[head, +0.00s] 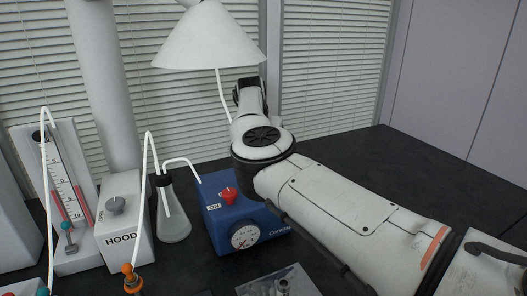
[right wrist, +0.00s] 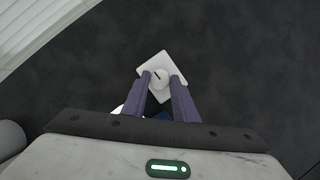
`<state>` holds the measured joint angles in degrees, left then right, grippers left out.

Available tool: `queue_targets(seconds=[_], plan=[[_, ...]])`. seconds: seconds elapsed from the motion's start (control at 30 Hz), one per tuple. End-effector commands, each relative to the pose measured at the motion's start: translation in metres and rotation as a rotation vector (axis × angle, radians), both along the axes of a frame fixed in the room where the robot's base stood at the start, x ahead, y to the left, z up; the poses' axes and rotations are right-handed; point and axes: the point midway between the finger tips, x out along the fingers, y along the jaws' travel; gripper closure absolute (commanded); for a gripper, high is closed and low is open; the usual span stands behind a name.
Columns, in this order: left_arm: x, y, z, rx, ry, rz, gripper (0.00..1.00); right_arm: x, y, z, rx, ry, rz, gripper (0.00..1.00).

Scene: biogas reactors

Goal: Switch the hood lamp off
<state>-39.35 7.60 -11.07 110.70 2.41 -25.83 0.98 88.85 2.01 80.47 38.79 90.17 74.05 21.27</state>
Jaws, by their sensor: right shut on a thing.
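The white cone-shaped hood (head: 210,38) hangs at the top of the head view; I cannot tell from its outside whether its lamp is lit. A white cord runs down from it behind my right arm. In the right wrist view a small white square plate (right wrist: 151,62) on the dark bench carries a round white knob (right wrist: 159,77) with a dark mark. My right gripper (right wrist: 162,83) is shut on this knob, one finger on each side. In the head view the knob and fingertips are hidden behind my right arm. My left gripper is out of view.
A white box labelled HOOD (head: 122,220) with a grey knob, a flask (head: 173,220) with tubing and a blue device (head: 222,212) with a red knob and a dial stand left of my right arm. The dark bench is clear at the back right.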

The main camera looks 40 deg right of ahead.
Motion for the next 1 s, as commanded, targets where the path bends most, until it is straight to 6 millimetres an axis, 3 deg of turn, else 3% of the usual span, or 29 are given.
queue_targets(seconds=[0.6,0.63,0.73,1.0], plan=[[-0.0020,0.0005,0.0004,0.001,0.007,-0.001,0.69,0.0014,-0.0006,0.0020,-0.003,-0.005,-0.047,0.96],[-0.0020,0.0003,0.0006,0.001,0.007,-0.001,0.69,0.0014,-0.0006,0.0020,-0.003,-0.005,-0.047,0.72],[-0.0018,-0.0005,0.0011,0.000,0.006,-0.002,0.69,0.0012,-0.0006,0.0018,-0.002,-0.005,-0.046,0.55],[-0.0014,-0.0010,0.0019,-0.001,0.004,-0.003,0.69,0.0007,0.0000,0.0009,0.000,-0.002,-0.046,0.55]])
